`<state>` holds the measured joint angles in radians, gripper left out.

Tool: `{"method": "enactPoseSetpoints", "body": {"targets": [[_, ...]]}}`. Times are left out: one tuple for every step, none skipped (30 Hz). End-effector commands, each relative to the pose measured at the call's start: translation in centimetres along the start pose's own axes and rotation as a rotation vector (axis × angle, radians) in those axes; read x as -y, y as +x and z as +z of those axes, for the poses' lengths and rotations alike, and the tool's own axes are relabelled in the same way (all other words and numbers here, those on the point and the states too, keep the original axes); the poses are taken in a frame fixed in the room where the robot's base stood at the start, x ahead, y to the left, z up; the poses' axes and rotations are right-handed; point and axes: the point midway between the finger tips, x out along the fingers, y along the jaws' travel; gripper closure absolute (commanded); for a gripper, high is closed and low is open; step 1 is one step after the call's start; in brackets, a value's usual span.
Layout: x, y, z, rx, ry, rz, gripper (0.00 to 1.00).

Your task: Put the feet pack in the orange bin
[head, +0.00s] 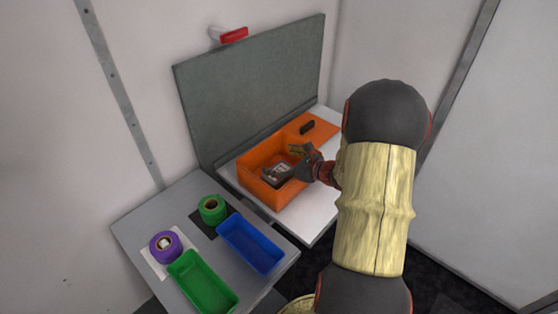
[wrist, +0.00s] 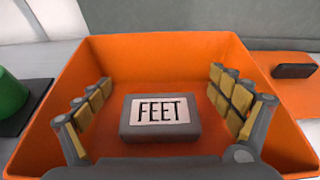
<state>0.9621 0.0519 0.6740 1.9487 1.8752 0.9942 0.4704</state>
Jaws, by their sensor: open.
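The feet pack is a small grey block with a white label reading FEET. In the wrist view the feet pack (wrist: 160,116) lies on the floor of the orange bin (wrist: 160,58), near its middle. The orange bin also shows in the head view (head: 262,185), with the pack (head: 277,172) inside it. My gripper (wrist: 160,88) is open, with one finger on each side of the pack and a gap on both sides. In the head view my gripper (head: 284,161) reaches into the bin from the right.
A green tray (head: 203,284), a blue tray (head: 251,244), a purple roll (head: 165,246) and a green roll (head: 212,209) sit on the grey table at left. A dark block (head: 307,127) lies on an orange mat (head: 324,124) behind the bin. A grey panel (head: 255,85) stands behind.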

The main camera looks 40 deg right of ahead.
Motion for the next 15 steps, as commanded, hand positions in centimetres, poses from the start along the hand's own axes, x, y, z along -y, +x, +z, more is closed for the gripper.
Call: {"method": "enactPoseSetpoints", "body": {"targets": [[-0.6, 0.1, -1.8, -0.024, 0.027, 0.006, 0.00], [-0.6, 0.1, -1.8, -0.024, 0.027, 0.006, 0.00], [-0.6, 0.1, -1.7, -0.024, 0.027, 0.006, 0.00], [-0.6, 0.0, -1.6, -0.024, 0.027, 0.006, 0.00], [-0.6, -0.1, -1.4, -0.024, 0.027, 0.006, 0.00], [-0.6, -0.2, -1.1, -0.024, 0.027, 0.006, 0.00], [-0.6, -0.3, -0.8, -0.024, 0.027, 0.006, 0.00], [-0.6, -0.4, -0.5, -0.023, 0.027, 0.006, 0.00], [-0.6, -0.9, -0.3, -0.023, 0.028, 0.004, 0.00], [-0.5, -1.6, -0.4, -0.023, 0.028, 0.002, 0.00], [-0.4, -2.2, -0.3, -0.022, 0.027, 0.002, 0.00], [-0.4, -3.1, -0.1, -0.020, 0.026, 0.000, 0.00], [-0.4, -3.8, 0.0, -0.019, 0.024, 0.001, 0.00], [-0.3, -4.5, 0.1, -0.017, 0.023, 0.000, 0.00], [-0.3, -5.5, 0.2, -0.016, 0.021, 0.000, 0.00]]}}
